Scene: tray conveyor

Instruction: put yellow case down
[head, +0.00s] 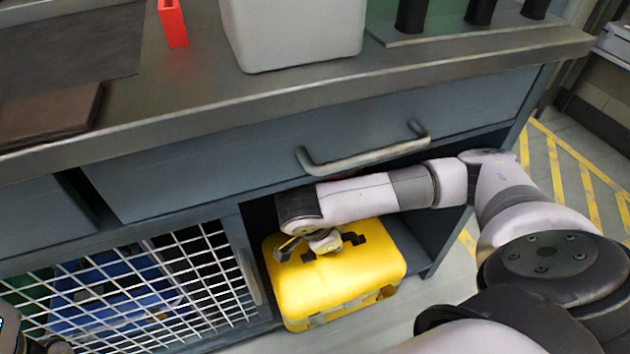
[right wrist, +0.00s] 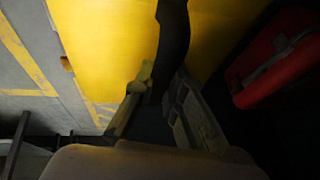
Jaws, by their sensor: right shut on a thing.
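The yellow case (head: 345,283) is at the open bay of the grey cabinet, below the drawer, with its front part sticking out. Its dark handle (right wrist: 172,40) runs across its top. My right gripper (head: 322,243) reaches in over the case from the right and is shut on that handle. In the right wrist view the yellow case (right wrist: 105,40) fills the upper middle. The underside of the case is hidden, so I cannot tell whether it touches the bay floor.
A red case (right wrist: 275,65) lies in shadow beside the yellow case. A wire mesh door (head: 185,280) closes the compartment to the left, with blue crates behind it. The drawer handle (head: 365,155) juts out above my right forearm. A white bin (head: 295,35) stands on the counter.

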